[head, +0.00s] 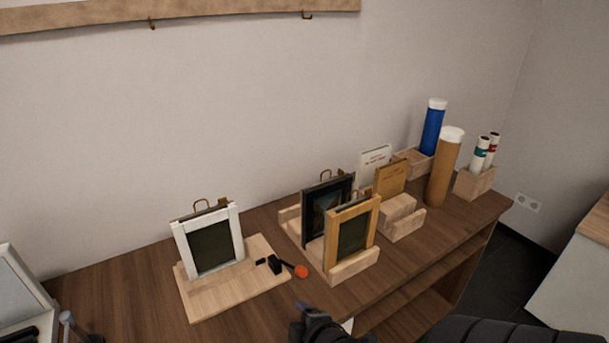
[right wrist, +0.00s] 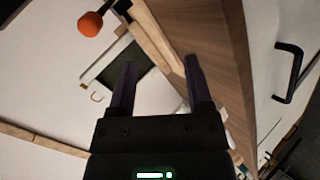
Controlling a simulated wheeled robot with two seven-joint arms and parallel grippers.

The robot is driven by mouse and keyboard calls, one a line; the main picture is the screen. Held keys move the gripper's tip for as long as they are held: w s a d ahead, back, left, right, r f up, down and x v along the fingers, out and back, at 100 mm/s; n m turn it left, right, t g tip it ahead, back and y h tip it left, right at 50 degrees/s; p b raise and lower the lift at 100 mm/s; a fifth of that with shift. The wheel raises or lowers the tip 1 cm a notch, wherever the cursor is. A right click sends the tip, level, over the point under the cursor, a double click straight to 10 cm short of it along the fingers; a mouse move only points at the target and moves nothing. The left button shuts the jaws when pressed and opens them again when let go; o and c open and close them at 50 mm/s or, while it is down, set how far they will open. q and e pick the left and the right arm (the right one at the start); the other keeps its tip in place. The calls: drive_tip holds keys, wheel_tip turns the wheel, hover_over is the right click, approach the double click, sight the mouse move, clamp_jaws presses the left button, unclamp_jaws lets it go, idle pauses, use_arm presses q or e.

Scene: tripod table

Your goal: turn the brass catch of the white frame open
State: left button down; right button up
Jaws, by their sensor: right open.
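The white frame (head: 236,229) stands tilted back on a pale wooden stand (head: 205,303) at the left of the table. A brass loop and a small brass catch (head: 224,203) show at its top edge; how the catch is turned is too small to tell. In the right wrist view, a white-edged frame (right wrist: 92,75) with a brass loop appears beyond the fingers. My right gripper (head: 312,318) is low in the head view, in front of and to the right of the stand. In the wrist view its fingers (right wrist: 161,82) are apart and empty.
A clamp-like black piece with an orange knob (head: 301,271) sits at the stand's right edge. A dark frame (head: 313,225) and a light wooden frame (head: 330,251) stand right of it. Blue (head: 432,130) and brown (head: 444,170) tubes stand farther right.

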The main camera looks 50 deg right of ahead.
drive_tip(key=s+a+f+m+g, duration=0.1)
drive_tip(key=s+a+f+m, duration=0.1)
drive_tip(key=shift+s+a+f+g, duration=0.2)
drive_tip(key=shift+a+f+g, duration=0.05)
drive_tip(key=shift+a+g, duration=0.15)
drive_tip(key=shift+y, duration=0.3)
drive_tip(key=s+a+f+m+g+y, duration=0.15)
drive_tip(key=s+f, duration=0.25)
drive_tip(key=f, duration=0.4)
drive_tip(key=s+a+f+m+g, duration=0.15)
drive_tip(key=s+f, duration=0.25)
drive_tip(key=f, duration=0.4)
drive_tip(key=s+a+f+m+g, duration=0.1)
drive_tip(key=s+f, duration=0.3)
drive_tip(key=s, duration=0.4)
drive_tip(key=s+a+f+g+y, duration=0.1)
drive_tip(key=s+a+f+g, duration=0.2)
drive_tip(key=s, duration=0.6)
wheel_tip(320, 180, down, 2)
drive_tip(key=shift+a+f+m+g, duration=0.1)
drive_tip(key=shift+a+m+g, duration=0.3)
drive_tip(key=shift+a, duration=0.2)
drive_tip(key=shift+y, duration=0.25)
